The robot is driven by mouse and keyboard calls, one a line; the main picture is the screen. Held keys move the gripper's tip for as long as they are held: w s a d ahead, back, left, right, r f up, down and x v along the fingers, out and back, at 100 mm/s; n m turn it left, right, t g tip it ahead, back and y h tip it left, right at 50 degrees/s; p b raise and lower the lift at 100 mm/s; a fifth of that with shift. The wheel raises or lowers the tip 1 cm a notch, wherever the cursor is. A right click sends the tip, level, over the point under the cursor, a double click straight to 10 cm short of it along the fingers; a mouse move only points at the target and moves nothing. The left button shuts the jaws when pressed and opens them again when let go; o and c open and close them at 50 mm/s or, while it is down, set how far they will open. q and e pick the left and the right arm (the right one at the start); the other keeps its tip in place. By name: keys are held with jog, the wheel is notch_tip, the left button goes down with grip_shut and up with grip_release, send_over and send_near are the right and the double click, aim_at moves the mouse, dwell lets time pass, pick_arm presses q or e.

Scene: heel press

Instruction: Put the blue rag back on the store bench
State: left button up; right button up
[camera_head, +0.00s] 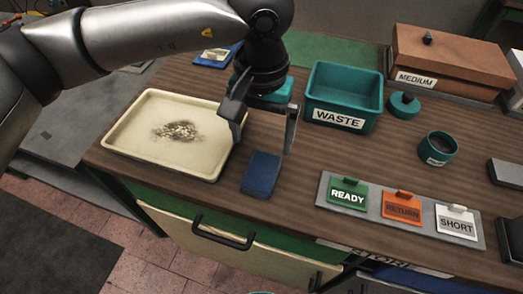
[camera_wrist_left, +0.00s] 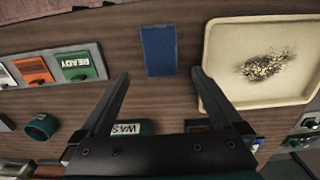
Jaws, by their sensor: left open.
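The blue rag (camera_head: 261,174) lies flat as a folded rectangle on the wooden bench top (camera_head: 300,163), just right of the cream tray. It also shows in the left wrist view (camera_wrist_left: 158,51), beyond the fingertips and between their lines. My left gripper (camera_head: 264,130) is open and empty above the bench, behind the rag and apart from it; its fingers also show in the left wrist view (camera_wrist_left: 160,80). A sign partly reading "STORE" (camera_head: 380,258) is on the bench's front edge at the lower right. My right gripper is not in view.
A cream tray (camera_head: 120,137) with a pile of crumbs stands left of the rag. A teal WASTE bin (camera_head: 337,119) stands behind right. A rack with READY (camera_head: 348,192), RETURN (camera_head: 401,206) and SHORT (camera_head: 457,221) tags lies at right. A teal cup (camera_head: 438,148) stands behind it.

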pick_arm(q)
jog(key=shift+r, duration=1.35)
dwell(0.4)
